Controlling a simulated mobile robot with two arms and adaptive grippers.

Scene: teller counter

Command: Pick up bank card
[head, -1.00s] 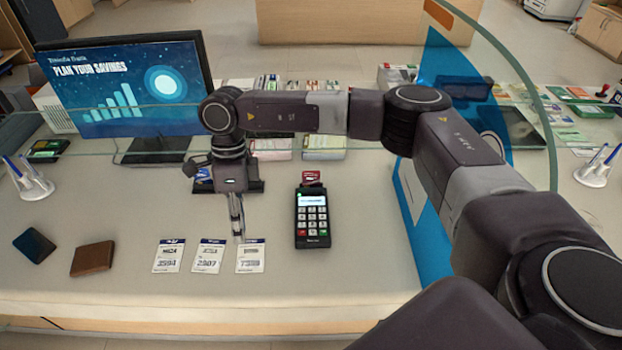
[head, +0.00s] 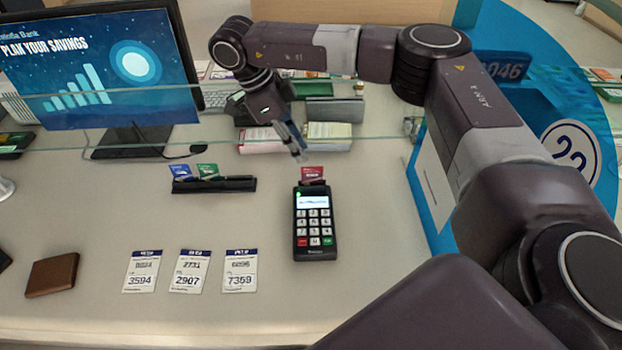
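A red bank card (head: 312,173) stands upright in the top end of a black card terminal (head: 315,245) with a lit screen. A blue card (head: 181,172) and a green card (head: 207,171) stand in a long black holder (head: 240,184) to the left. My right gripper (head: 300,155) points down just above and slightly left of the red card in the picture. I see no card between its fingers. The fingers show almost edge-on, so their opening is unclear. Whether they touch the red card is hard to tell. My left gripper is out of view.
Three numbered tickets (head: 189,271) and a brown wallet (head: 52,275) lie near the counter's front edge. A monitor (head: 105,75) stands at the back left. A clear glass screen crosses the counter. A blue panel (head: 430,200) stands right of the terminal.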

